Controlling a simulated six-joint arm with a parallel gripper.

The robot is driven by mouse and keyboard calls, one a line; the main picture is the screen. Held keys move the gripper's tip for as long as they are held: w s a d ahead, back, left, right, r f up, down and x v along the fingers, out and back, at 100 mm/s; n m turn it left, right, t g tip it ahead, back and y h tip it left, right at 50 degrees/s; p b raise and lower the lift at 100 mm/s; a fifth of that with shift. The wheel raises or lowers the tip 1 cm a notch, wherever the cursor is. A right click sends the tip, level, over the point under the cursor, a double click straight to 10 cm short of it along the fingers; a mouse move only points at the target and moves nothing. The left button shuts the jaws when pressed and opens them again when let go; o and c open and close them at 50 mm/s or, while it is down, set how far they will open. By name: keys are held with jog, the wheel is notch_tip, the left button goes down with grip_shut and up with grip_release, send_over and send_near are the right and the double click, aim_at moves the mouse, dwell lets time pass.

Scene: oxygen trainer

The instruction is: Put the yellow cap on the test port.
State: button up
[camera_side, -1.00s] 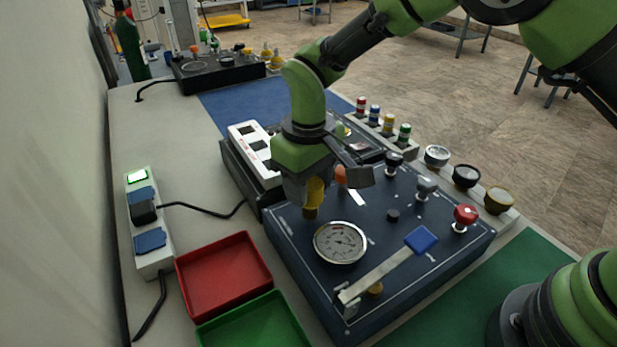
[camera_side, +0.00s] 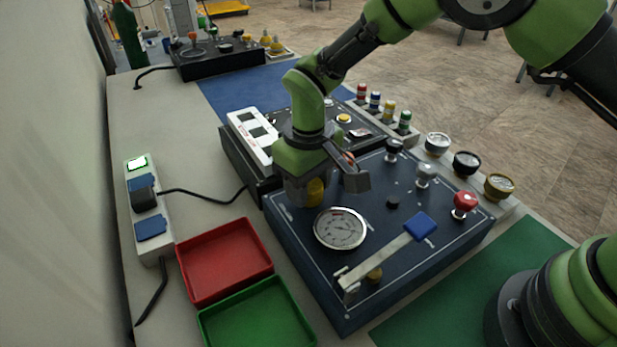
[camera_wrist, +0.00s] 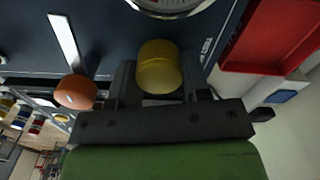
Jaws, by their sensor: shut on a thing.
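The yellow cap (camera_wrist: 159,67) is between the two fingers of my gripper (camera_wrist: 158,78) in the wrist view. In the side view the cap (camera_side: 315,191) shows just below my gripper (camera_side: 314,196), low over the dark blue panel (camera_side: 290,230), behind the round gauge. My gripper is shut on the cap. The test port cannot be made out; the cap and fingers cover that spot. I cannot tell whether the cap touches the panel.
The gauge (camera_side: 340,229) is close in front of the cap. An orange knob (camera_wrist: 75,92) stands beside my gripper. A blue-handled lever (camera_side: 420,226) and red knob (camera_side: 465,203) stand on the panel. Red (camera_side: 187,288) and green (camera_side: 207,325) trays lie left.

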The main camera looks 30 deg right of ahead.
jog(key=shift+f, duration=0.15)
jog(key=o, duration=1)
jog(key=shift+c, duration=0.2)
